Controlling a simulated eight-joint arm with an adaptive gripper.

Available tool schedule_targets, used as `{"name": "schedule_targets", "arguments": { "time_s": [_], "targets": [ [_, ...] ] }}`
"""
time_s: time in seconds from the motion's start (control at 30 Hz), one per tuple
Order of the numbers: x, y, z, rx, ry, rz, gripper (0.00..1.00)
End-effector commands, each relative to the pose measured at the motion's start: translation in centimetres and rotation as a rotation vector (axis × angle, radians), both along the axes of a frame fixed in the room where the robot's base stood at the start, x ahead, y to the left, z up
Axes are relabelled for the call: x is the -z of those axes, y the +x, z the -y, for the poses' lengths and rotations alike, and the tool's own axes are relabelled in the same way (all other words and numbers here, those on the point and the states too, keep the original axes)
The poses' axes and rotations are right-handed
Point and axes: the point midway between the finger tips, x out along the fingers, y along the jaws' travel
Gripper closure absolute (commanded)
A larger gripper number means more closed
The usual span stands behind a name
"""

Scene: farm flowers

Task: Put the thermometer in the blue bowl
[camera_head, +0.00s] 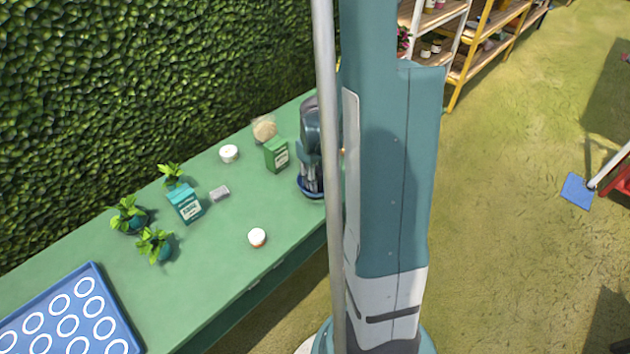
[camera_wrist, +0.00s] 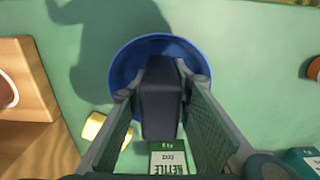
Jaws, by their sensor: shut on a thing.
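My gripper (camera_wrist: 162,84) is shut on a dark grey, blocky thing (camera_wrist: 160,105), seemingly the thermometer, held between the two fingers. In the wrist view the held thing is over the blue bowl (camera_wrist: 122,68), covering much of its inside; I cannot tell how high above it. In the head view the blue bowl (camera_head: 304,191) stands on the green table near its front edge, partly behind my arm. My gripper (camera_head: 314,183) points down at it there. The held thing cannot be made out in the head view.
A green box (camera_head: 277,154) stands close to the bowl. A teal box (camera_head: 185,204), a white tin (camera_head: 228,153), a small grey item (camera_head: 220,193), a white-topped jar (camera_head: 257,238) and small plants (camera_head: 155,243) are further left. A blue tray (camera_head: 96,277) lies at the near left.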

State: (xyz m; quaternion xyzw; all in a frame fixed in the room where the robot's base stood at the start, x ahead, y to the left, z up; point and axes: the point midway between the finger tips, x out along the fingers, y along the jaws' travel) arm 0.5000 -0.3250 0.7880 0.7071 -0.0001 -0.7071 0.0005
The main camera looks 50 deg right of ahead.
Motion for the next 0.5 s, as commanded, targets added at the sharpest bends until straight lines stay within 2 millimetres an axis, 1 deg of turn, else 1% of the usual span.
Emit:
{"name": "schedule_targets", "arguments": {
  "time_s": [0.17, 0.2, 0.27, 0.3, 0.5],
  "targets": [
    [0.48, 0.00, 0.00, 0.000, 0.000, 0.000, 0.92],
    [0.38, 0.00, 0.00, 0.000, 0.000, 0.000, 0.73],
    [0.35, 0.00, 0.00, 0.000, 0.000, 0.000, 0.65],
    [0.34, 0.00, 0.00, 0.000, 0.000, 0.000, 0.64],
    [0.34, 0.00, -0.01, 0.000, 0.000, 0.000, 0.64]
  ]
}}
